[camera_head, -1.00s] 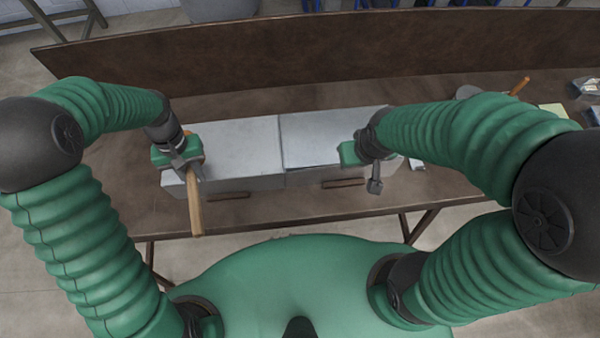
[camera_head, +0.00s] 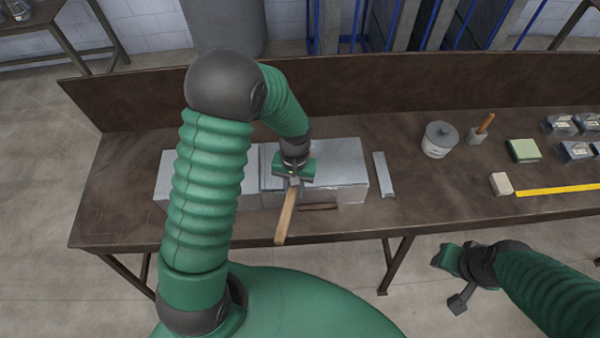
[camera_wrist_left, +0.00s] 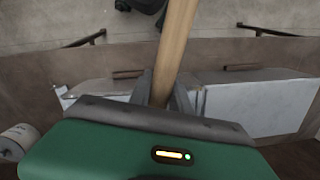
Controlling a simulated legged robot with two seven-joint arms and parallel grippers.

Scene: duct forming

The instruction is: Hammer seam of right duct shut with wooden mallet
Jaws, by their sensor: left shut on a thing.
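Two grey sheet-metal ducts stand end to end on the brown workbench (camera_head: 120,205). The right duct (camera_head: 340,160) and the left duct (camera_head: 180,172) also show in the left wrist view, where the right one (camera_wrist_left: 90,88) is largely covered by my gripper. My left gripper (camera_head: 293,182) is over the left part of the right duct, shut on the wooden mallet's handle (camera_head: 285,220). The handle points toward the front edge; the mallet's head cannot be made out. My right gripper (camera_head: 447,275) is in front of the bench, off the ducts; its jaw state is unclear.
A metal strip (camera_head: 383,174) lies right of the right duct. Farther right are a lidded pot (camera_head: 440,140), an orange-handled tool (camera_head: 485,123), a green pad (camera_head: 523,150), a beige block (camera_head: 501,184) and a yellow ruler (camera_head: 555,189). A raised board (camera_head: 400,85) closes the bench's back.

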